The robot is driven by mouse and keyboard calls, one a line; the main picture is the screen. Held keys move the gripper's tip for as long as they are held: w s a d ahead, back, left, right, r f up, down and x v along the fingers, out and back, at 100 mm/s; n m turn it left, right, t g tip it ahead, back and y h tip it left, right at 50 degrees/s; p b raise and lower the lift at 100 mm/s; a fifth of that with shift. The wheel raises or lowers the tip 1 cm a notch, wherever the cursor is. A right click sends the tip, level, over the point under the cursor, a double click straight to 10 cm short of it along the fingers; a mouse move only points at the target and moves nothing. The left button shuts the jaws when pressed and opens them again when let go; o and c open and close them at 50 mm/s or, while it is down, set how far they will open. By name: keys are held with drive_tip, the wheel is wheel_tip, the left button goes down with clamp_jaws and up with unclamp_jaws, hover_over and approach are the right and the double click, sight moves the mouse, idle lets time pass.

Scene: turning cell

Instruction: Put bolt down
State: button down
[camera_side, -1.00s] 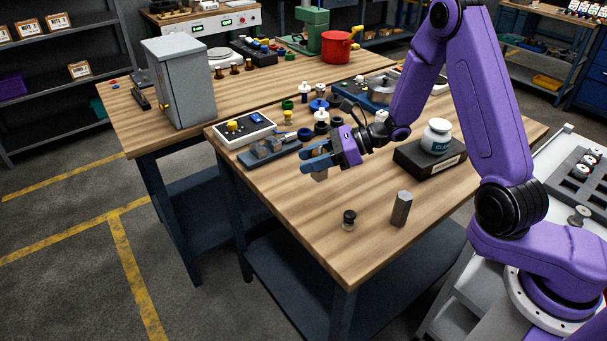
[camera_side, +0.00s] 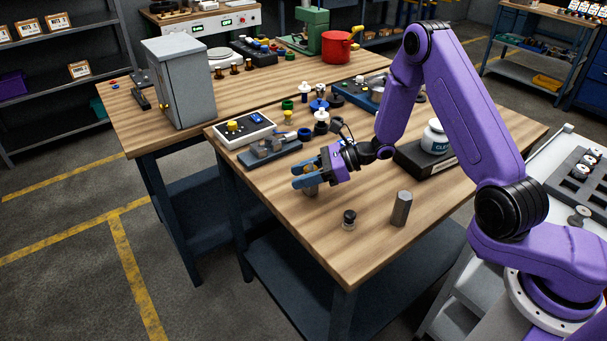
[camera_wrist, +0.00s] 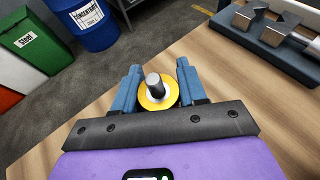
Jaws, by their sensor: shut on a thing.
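My gripper (camera_side: 304,176) is shut on the bolt, over the front left part of the wooden table (camera_side: 345,245). In the wrist view, the bolt (camera_wrist: 153,84) has a grey shank and a yellow ring and sits between the two blue fingers. In the side view, only a small grey-brown part of the bolt (camera_side: 311,190) shows below the fingers. It is close to the tabletop, but I cannot tell whether it touches.
A dark block with grey pieces (camera_side: 268,150) lies behind and left of my gripper. A grey hexagonal post (camera_side: 401,209) and a small black-topped part (camera_side: 348,219) stand to the front right. A white jar (camera_side: 434,138) stands on a dark box. Bare wood lies around the bolt.

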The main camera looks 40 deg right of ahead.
drive_tip(key=c, duration=0.6)
unclamp_jaws()
drive_tip(key=shift+f, duration=0.15)
